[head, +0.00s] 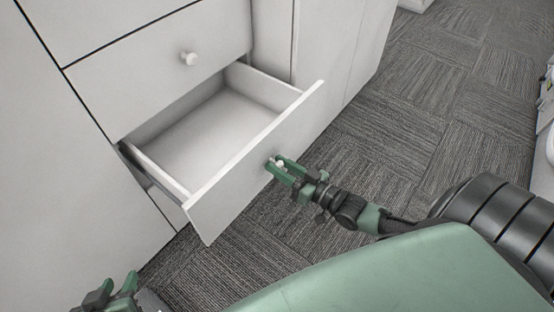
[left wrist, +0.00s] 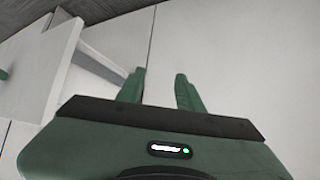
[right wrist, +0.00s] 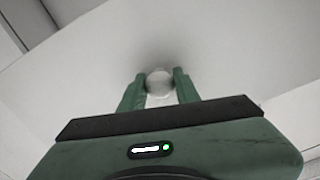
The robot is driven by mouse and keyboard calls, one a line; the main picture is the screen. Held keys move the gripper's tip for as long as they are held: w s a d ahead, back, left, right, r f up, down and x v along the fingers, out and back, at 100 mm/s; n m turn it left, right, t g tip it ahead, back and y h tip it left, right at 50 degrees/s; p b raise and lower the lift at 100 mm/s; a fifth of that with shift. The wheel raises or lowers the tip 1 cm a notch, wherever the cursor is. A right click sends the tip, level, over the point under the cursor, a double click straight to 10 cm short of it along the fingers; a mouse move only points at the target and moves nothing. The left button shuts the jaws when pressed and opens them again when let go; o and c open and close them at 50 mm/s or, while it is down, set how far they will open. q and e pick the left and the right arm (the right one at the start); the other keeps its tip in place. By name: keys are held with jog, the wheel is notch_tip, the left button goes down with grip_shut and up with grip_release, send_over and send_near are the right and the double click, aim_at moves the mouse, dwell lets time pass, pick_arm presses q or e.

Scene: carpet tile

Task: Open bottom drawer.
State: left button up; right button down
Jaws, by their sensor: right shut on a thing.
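The white bottom drawer (head: 258,153) stands pulled out of the cabinet, and its empty inside shows in the head view. My right gripper (head: 279,166) is at the drawer's front panel. It is shut on the drawer's round white knob (right wrist: 159,83), which sits between the two green fingers in the right wrist view. My left gripper (head: 112,292) is low at the left of the head view, apart from the drawer. In the left wrist view (left wrist: 160,88) its fingers are spread with nothing between them, and the drawer's side (left wrist: 50,75) shows at the left.
Above the open drawer is a closed drawer (head: 150,70) with a round knob (head: 188,58). White cabinet panels (head: 75,190) stand on both sides. Grey carpet (head: 440,110) is clear to the right of the drawer. A light object (head: 546,110) is cut off at the right edge.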

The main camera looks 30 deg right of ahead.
jog(key=c, duration=1)
grip_release()
jog(key=shift+c, duration=0.2)
pick_arm(q)
jog(key=s+a+f+g+y+p, duration=0.1)
jog(key=s+a+f+g, duration=0.1)
jog(key=s, duration=0.6)
jog(key=shift+a+f+g+p, duration=0.35)
jog(key=shift+f+g, duration=0.45)
jog(key=shift+g, duration=0.4)
pick_arm(e)
jog(key=v, duration=0.7)
jog(key=shift+s+d, duration=0.15)
jog(key=shift+s, duration=0.2)
